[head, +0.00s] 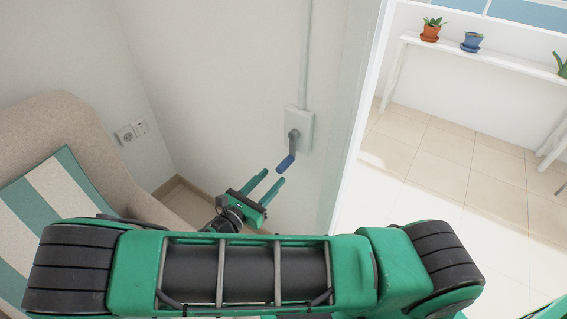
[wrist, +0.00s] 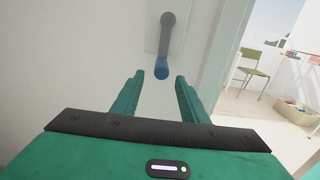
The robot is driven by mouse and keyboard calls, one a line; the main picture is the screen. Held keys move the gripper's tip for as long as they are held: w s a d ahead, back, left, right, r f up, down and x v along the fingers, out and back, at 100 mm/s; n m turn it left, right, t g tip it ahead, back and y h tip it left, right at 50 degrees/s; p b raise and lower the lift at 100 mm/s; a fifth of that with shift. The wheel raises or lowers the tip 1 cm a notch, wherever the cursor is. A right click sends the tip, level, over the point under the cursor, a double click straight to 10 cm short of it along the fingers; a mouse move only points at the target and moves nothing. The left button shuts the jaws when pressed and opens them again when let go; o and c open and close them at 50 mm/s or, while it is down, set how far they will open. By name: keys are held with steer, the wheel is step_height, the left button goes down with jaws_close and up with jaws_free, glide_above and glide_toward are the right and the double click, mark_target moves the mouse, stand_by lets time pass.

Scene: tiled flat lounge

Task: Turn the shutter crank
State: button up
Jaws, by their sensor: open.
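The shutter crank (head: 291,147) is a grey arm with a blue handle (head: 286,162), hanging down from a pale box (head: 305,127) on the wall. It also shows in the wrist view as a grey arm (wrist: 166,35) with the blue handle (wrist: 161,73) at its lower end. My gripper (head: 272,185) is green, open and empty, just below the handle. In the wrist view my fingertips (wrist: 159,77) are apart, with the handle showing between and slightly beyond them. I cannot tell whether any finger touches it.
A beige sofa (head: 85,130) with a striped cushion (head: 50,205) stands at the left. A wall edge and bright opening lie right of the crank. Beyond, a white shelf (head: 480,57) holds potted plants. A green chair (wrist: 250,72) shows in the wrist view.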

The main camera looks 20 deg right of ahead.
mark_target(285, 164)
steer(key=x, duration=0.8)
steer(key=shift+w+d, duration=0.2)
steer(key=shift+d, duration=0.1)
jaws_close()
